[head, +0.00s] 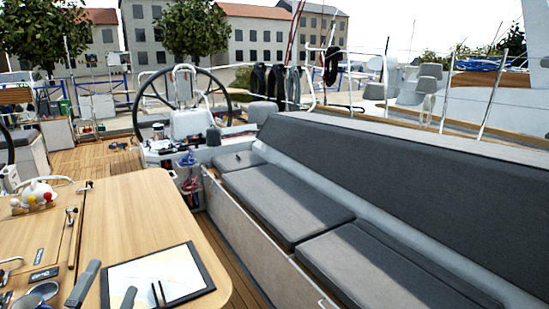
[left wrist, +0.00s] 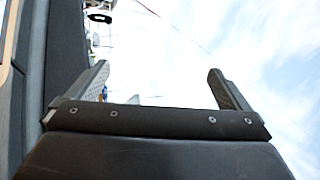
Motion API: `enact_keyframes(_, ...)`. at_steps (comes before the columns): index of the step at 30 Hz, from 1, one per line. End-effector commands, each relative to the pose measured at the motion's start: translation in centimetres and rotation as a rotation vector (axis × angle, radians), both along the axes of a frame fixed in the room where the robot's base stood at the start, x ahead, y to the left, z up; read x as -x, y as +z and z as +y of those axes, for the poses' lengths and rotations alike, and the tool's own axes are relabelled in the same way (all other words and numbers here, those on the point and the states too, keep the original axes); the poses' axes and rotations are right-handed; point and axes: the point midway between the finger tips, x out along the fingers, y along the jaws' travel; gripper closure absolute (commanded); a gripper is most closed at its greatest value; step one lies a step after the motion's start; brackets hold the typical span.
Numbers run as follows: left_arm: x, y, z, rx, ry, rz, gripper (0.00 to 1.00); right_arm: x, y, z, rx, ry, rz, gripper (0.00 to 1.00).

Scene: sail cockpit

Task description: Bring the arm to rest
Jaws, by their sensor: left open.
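My left gripper (head: 113,277) shows at the bottom left of the head view. Its two dark fingers stand apart over the wooden table (head: 130,215), at the left edge of a chart (head: 165,270). In the left wrist view the gripper (left wrist: 158,67) is open with nothing between its fingers. Sky and blurred boat parts show beyond them. My right gripper is not in view.
Two small dark sticks (head: 157,293) are on the chart. Grey bench cushions (head: 285,205) lie right of the table. A steering wheel (head: 227,100) stands behind. The table's middle is clear.

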Motion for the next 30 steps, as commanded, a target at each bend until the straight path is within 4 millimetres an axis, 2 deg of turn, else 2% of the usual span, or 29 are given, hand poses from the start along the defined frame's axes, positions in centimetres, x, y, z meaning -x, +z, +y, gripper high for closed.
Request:
enact_keyframes(3, 1.5, -3.6, 3.0, 0.249, 0.124, 0.148, 0.00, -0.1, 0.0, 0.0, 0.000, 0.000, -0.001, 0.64)
enact_keyframes(6, 3.3, -7.2, 4.9, 0.448, 0.226, 0.284, 0.00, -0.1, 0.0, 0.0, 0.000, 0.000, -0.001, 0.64)
enact_keyframes(8, 4.7, -9.6, 5.7, 0.562, 0.288, 0.371, 0.00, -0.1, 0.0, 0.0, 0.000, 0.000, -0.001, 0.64)
enact_keyframes(12, 8.8, -15.3, 6.4, 0.813, 0.434, 0.588, 0.00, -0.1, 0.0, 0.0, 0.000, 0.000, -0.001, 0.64)
enact_keyframes(15, 12.4, -19.0, 5.8, 0.971, 0.532, 0.750, 0.00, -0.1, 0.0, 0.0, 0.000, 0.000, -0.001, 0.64)
enact_keyframes(18, 16.0, -21.8, 4.6, 1.097, 0.618, 0.898, 0.00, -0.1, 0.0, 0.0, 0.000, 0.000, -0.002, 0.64)
enact_keyframes(21, 19.3, -23.8, 3.2, 1.193, 0.690, 1.031, 0.00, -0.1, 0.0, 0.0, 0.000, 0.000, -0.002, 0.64)
enact_keyframes(27, 25.2, -26.1, 0.2, 1.333, 0.810, 1.268, 0.00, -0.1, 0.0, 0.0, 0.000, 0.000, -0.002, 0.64)
enact_keyframes(28, 26.0, -26.3, -0.2, 1.348, 0.827, 1.301, 0.00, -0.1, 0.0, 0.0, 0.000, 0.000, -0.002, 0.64)
enact_keyframes(30, 25.0, -28.6, 0.3, 1.340, 0.827, 1.297, 0.00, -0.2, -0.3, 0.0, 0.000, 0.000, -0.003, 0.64)
